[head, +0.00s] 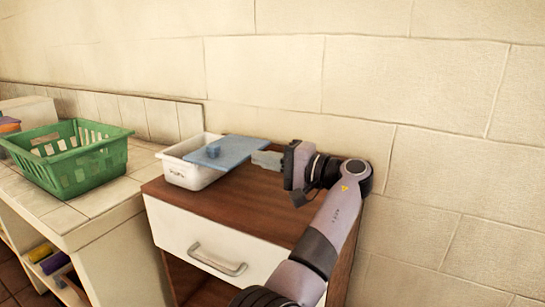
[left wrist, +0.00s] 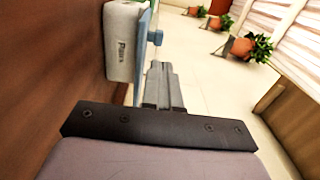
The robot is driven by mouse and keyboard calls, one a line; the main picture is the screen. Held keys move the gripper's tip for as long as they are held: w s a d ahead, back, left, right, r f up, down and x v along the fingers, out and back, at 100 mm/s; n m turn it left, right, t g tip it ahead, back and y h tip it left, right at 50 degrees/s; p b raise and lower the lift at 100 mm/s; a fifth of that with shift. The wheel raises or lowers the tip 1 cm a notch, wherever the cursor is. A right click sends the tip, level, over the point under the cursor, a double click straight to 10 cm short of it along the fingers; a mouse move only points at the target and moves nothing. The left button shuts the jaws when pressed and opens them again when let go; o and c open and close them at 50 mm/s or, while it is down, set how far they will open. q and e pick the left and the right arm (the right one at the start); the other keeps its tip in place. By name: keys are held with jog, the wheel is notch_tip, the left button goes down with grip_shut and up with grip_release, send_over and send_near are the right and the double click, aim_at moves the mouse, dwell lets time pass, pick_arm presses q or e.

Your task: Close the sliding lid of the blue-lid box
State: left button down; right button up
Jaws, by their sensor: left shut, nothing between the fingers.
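The white box (head: 190,176) stands on the wooden cabinet top near its left back corner. Its blue lid (head: 238,150) is slid to the right, overhanging the box, and the left part of the box is open. A round blue knob (head: 213,151) sits on the lid. My left gripper (head: 257,158) is shut and empty at the lid's right end; I cannot tell whether it touches. In the left wrist view the shut fingers (left wrist: 158,70) point toward the box (left wrist: 121,45), beside the lid (left wrist: 143,60) and near its knob (left wrist: 155,37). My right gripper is not in view.
A green basket (head: 85,165) stands on the tiled counter (head: 95,215) to the left. The cabinet (head: 215,245) has a white drawer front with a metal handle (head: 217,262). A stone wall (head: 420,90) rises close behind. The wood right of the box is clear.

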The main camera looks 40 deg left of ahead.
aim_at(217, 148)
pick_arm(q)
jog(key=a, duration=0.6)
jog(key=s+a+p, duration=0.1)
jog(key=a, duration=0.2)
jog(key=shift+a, duration=0.3)
jog(key=shift+a, duration=0.1)
jog(key=a, duration=0.7)
jog(key=s+a, duration=0.1)
jog(key=a, duration=0.2)
jog(key=shift+s+a, duration=0.1)
jog(key=shift+a, duration=0.2)
jog(key=d, duration=0.6)
jog(key=shift+w+d+b, duration=0.25)
jog(key=shift+w+b, duration=0.05)
jog(key=shift+w, duration=0.1)
jog(key=shift+d, duration=0.3)
